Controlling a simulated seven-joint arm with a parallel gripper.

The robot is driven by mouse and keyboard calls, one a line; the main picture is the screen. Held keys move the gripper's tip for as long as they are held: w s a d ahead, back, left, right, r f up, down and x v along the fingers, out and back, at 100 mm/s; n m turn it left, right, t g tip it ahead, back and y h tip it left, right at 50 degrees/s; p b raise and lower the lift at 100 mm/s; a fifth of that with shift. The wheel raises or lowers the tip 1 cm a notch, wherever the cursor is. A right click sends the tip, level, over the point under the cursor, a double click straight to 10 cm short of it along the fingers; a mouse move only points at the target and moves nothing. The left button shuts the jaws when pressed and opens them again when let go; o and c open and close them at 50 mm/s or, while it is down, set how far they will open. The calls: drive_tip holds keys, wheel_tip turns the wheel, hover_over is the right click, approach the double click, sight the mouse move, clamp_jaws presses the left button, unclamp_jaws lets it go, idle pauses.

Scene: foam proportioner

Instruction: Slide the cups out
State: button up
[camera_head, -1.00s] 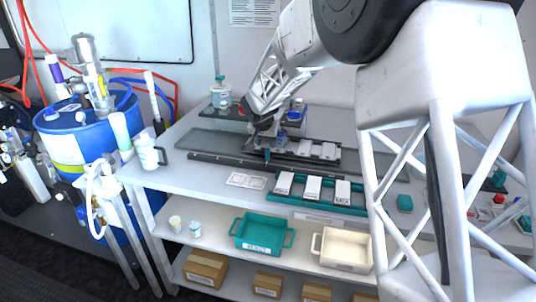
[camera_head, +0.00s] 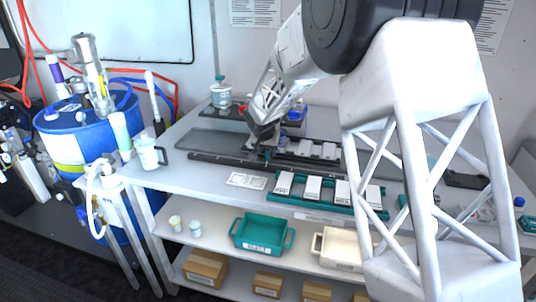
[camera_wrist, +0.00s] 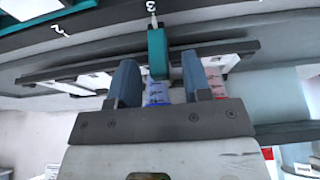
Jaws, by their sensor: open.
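In the wrist view, my gripper (camera_wrist: 159,85) is open, with its two grey-blue fingers apart. A blue-marked cup (camera_wrist: 157,93) shows in the gap between the fingers, and a red-marked cup (camera_wrist: 216,82) shows just right of the right finger. I cannot tell whether the fingers touch either cup. A teal upright piece (camera_wrist: 157,53) stands just ahead of the fingertips, near the number 3. In the head view, my gripper (camera_head: 264,142) is low over the dark rail assembly (camera_head: 225,160) on the bench; its fingertips and the cups there are mostly hidden.
A teal rack (camera_head: 314,201) with several white blocks lies at the bench front. A flat white card (camera_head: 248,180) lies left of it. A handled jug (camera_head: 149,153) stands at the left bench end. Two small cups (camera_head: 175,222) stand on the shelf below, beside a teal bin (camera_head: 262,234).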

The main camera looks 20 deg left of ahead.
drive_tip(key=shift+x, duration=1.4)
clamp_jaws()
